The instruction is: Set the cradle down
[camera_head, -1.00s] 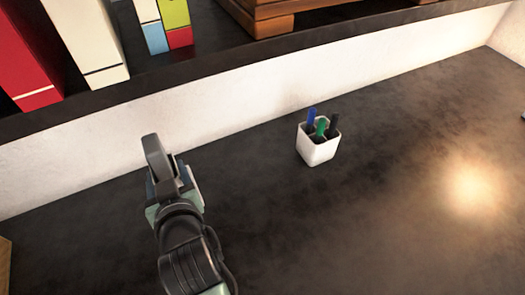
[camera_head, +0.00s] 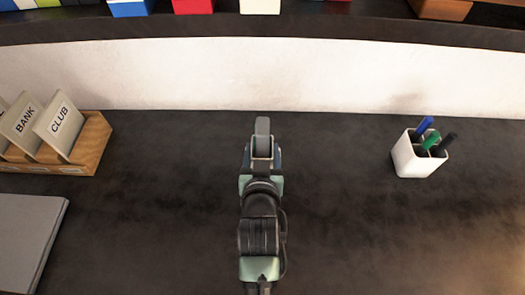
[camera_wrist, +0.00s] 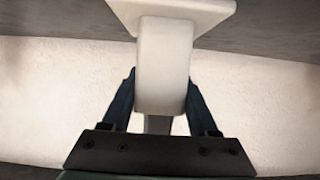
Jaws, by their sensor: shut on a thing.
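The cradle (camera_head: 263,130) shows in the head view as a grey, rounded upright piece at the tip of my gripper (camera_head: 262,157). In the wrist view the cradle (camera_wrist: 165,45) is a pale, thick stem with a wider flat plate at one end. My gripper (camera_wrist: 160,85) is shut on the stem, with one dark finger on each side. In the head view my arm hides the near side of the cradle. I cannot tell whether its plate touches the dark desk (camera_head: 335,220).
A white pen cup (camera_head: 415,160) stands to the right. A wooden file box (camera_head: 92,150) with labelled cards and a grey folder (camera_head: 25,235) are at the left. A dark shelf (camera_head: 300,28) runs above the white wall (camera_head: 180,75). Bare desk lies on both sides of my gripper.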

